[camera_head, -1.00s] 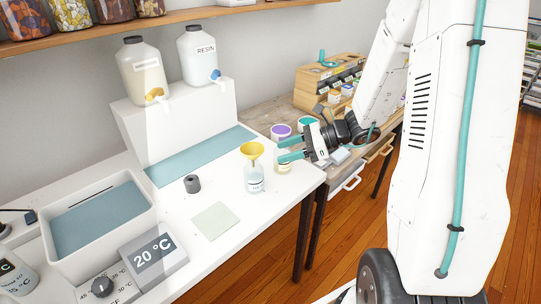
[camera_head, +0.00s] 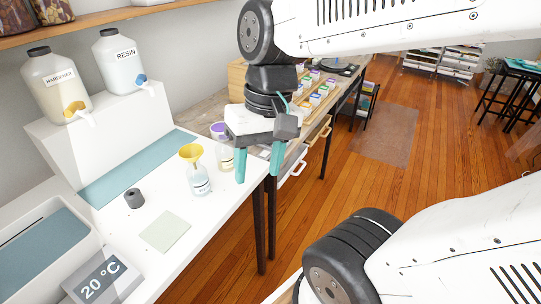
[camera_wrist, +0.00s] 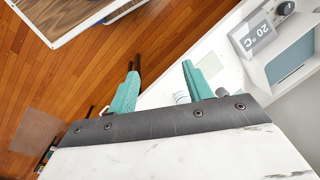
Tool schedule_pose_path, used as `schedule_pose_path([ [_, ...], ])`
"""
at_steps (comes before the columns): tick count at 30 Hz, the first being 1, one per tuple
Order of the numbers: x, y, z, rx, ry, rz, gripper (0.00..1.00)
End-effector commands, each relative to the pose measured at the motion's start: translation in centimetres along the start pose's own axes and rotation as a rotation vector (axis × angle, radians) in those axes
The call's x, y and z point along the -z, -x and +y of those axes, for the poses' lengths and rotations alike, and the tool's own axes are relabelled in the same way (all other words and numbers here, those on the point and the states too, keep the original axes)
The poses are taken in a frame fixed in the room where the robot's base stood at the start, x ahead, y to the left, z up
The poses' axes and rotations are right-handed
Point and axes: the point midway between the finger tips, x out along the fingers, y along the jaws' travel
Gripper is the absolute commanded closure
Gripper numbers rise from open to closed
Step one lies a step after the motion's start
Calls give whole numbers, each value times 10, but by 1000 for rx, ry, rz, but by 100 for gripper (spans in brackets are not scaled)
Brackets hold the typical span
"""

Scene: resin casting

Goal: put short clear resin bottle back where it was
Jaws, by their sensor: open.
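A clear, labelled bottle (camera_head: 200,186) stands upright on the white table, with a yellow funnel (camera_head: 191,153) at its mouth. A second short bottle with pale yellowish contents (camera_head: 226,161) stands just behind it, to the right. I cannot read either label, so I cannot tell which one is the short clear resin bottle. My gripper (camera_head: 259,176) is open and empty, fingers pointing down, right of both bottles near the table's right edge. In the wrist view its teal fingers (camera_wrist: 160,70) are apart with nothing between them; a small labelled item (camera_wrist: 181,97) shows partly beside one finger.
Large HARDENER (camera_head: 58,86) and RESIN (camera_head: 121,64) jugs stand on a white stand at the back. A grey cylinder (camera_head: 134,198), a pale square mat (camera_head: 165,232) and a 20 °C display (camera_head: 96,278) are on the table. A purple-lidded jar (camera_head: 218,130) stands behind the bottles.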

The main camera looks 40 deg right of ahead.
Motion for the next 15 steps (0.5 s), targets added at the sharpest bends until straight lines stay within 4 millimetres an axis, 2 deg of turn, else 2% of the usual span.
schedule_pose_path([
  [1, -8, 5, 4, -44, 70, 42, 50],
  [6, -19, 15, 18, -144, 202, 120, 50],
  [15, -20, 16, 21, -165, 227, 133, 50],
])
